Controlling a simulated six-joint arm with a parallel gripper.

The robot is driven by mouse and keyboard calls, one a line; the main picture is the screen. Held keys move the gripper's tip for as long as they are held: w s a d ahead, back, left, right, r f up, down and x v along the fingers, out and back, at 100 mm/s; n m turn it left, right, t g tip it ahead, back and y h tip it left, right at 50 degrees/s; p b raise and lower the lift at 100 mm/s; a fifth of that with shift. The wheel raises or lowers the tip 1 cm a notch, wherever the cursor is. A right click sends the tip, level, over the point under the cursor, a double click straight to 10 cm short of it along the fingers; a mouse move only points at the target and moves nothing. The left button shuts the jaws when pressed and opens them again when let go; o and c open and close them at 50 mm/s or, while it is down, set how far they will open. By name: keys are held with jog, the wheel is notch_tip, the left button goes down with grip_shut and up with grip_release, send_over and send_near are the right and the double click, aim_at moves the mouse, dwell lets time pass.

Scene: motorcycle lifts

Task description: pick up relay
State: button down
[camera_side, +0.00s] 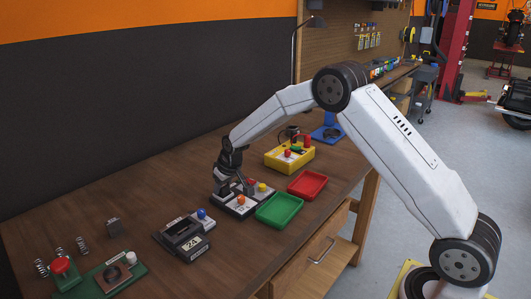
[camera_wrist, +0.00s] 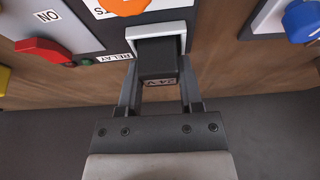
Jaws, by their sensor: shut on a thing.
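The relay (camera_wrist: 157,58) is a dark block with a 24V label on its near face. My gripper (camera_wrist: 160,88) is shut on it, one finger on each side. The relay's far end lies within a white-rimmed socket (camera_wrist: 186,28) on a grey panel beside a RELAY label (camera_wrist: 112,57). I cannot tell how deep it sits. In the side view my gripper (camera_side: 231,188) points down over the left part of the control panel (camera_side: 237,211). The relay is too small and hidden to make out there.
The panel has an orange knob (camera_side: 241,200). A green tray (camera_side: 280,210) and a red tray (camera_side: 307,184) lie to its right, with a yellow box (camera_side: 290,158) behind. A black 24V unit (camera_side: 185,236) with a blue knob stands at left. Bare table lies behind the panel.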

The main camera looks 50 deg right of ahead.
jog(key=shift+r, duration=0.15)
jog(key=shift+r, duration=0.45)
notch_tip(320, 180, up, 2)
jog(key=s+r, duration=0.9)
jog(key=s, duration=0.5)
jog(key=shift+a+r, duration=0.4)
jog(key=shift+a, duration=0.05)
